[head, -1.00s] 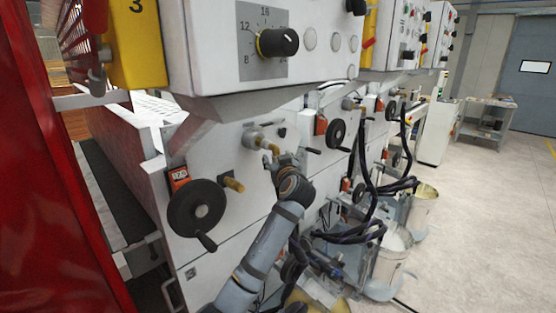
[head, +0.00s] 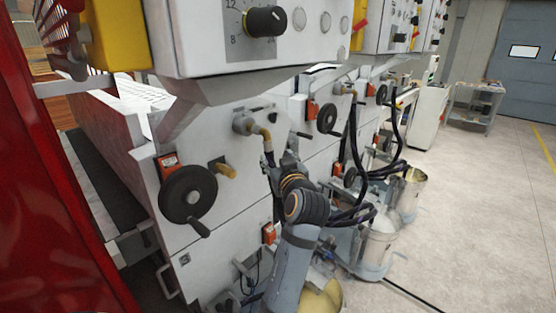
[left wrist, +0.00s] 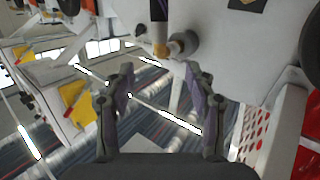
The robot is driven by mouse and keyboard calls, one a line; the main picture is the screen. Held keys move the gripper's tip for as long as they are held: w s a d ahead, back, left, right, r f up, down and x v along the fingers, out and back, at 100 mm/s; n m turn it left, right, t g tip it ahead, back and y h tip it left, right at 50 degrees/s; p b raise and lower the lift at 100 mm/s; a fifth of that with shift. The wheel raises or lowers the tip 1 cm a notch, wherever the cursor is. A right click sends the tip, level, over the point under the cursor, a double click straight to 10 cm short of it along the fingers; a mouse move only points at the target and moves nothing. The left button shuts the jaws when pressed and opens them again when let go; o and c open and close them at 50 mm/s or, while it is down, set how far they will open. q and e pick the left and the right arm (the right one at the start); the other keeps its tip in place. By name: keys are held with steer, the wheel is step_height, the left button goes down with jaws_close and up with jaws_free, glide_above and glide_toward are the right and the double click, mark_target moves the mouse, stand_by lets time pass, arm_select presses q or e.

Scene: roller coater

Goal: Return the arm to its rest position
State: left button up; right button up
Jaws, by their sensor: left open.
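My left gripper (head: 272,167) is in front of the white machine panel (head: 235,215), just below a bent brass pipe (head: 260,132). My own wrist partly hides it in the head view. In the left wrist view its two dark fingers (left wrist: 160,88) stand wide apart with nothing held between them. The brass pipe end (left wrist: 161,47) and its grey fitting (left wrist: 183,43) show beyond the fingertips, apart from them. The right gripper is not in view.
A black handwheel (head: 188,193) sits left of my arm, and a control box with a knob (head: 266,21) overhangs above. Buckets (head: 376,250) with dark hoses (head: 350,212) stand to the right. Beyond them the floor (head: 470,220) is clear.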

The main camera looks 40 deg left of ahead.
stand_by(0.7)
arm_select(q)
steer(key=w+d+f+m+h, duration=0.2)
steer(key=f+m, duration=0.1)
steer(key=f, duration=0.8)
steer(key=w+d+f+m+h, duration=0.3)
steer(key=f, duration=0.8)
steer(key=w+d+f+m+h, duration=0.2)
steer(key=f+m, duration=0.1)
steer(key=f, duration=0.7)
steer(key=s+d+f+m+g+h, duration=0.1)
steer(key=s+f, duration=0.1)
steer(key=f, duration=0.5)
steer(key=s+d+f+m+g+h, duration=0.1)
steer(key=s+f, duration=0.2)
steer(key=f, duration=0.5)
steer(key=s+d+f+m+g+h, duration=0.1)
steer(key=s+f+g+h, duration=0.25)
steer(key=s+f, duration=1.7)
steer(key=s+f+g, duration=0.2)
steer(key=s+f, duration=0.3)
steer(key=s, duration=0.8)
steer(key=s+a+f+g, duration=0.1)
steer(key=s+f, duration=0.5)
steer(key=s, duration=0.7)
steer(key=shift+a+n+g, duration=0.3)
steer(key=shift+g, duration=0.45)
